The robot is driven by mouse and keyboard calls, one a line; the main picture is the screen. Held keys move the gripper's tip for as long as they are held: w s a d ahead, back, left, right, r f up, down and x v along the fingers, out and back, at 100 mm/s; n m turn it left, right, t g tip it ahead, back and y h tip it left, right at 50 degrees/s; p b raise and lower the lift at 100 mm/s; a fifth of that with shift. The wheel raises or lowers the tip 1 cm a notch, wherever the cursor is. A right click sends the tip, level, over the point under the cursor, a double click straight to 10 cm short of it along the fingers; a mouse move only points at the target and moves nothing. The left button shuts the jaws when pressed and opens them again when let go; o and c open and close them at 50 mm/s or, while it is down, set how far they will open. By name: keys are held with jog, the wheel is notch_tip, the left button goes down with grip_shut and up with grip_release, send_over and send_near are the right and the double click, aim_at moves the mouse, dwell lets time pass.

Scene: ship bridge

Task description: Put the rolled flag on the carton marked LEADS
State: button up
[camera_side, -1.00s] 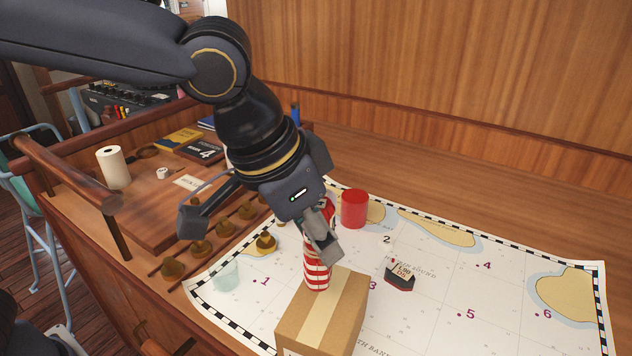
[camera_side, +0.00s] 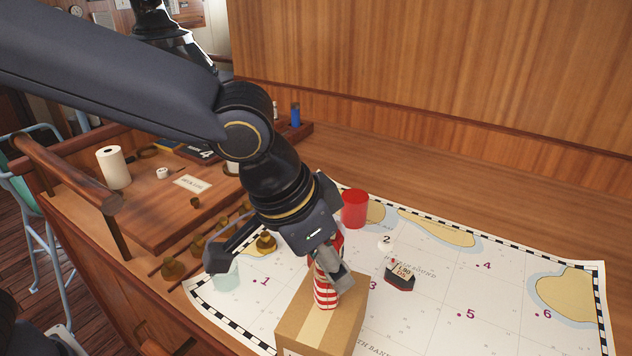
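The rolled flag (camera_side: 325,291), red-and-white striped, stands nearly upright with a slight tilt. My gripper (camera_side: 331,262) is shut on its upper part, and a grey finger hides some of it. The brown carton (camera_side: 345,318) stands below at the front middle, with a pale tape strip along its top. The flag's lower end is over the middle of the carton's top; I cannot tell whether it touches. The carton's front is cut off by the picture's lower edge, so its marking cannot be read.
The carton is on a chart (camera_side: 430,315) with numbered spots. Brass weights (camera_side: 265,242) line the left. The chart's right side is open.

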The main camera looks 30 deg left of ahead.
jog(key=shift+o, duration=0.5)
jog(key=shift+r, duration=0.2)
jog(key=v, duration=1.1)
jog(key=s+a+f+n, duration=0.2)
jog(key=a, duration=0.6)
jog(key=s+a+f+n+t+y, duration=0.1)
jog(key=s+a+f+n, duration=0.1)
jog(key=a, duration=0.7)
jog(key=s+a+f+n+y, duration=0.1)
jog(key=s+a+f, duration=0.2)
jog(key=a, duration=0.5)
jog(key=shift+s+a+n+t, duration=0.3)
jog(key=shift+a+n, duration=0.1)
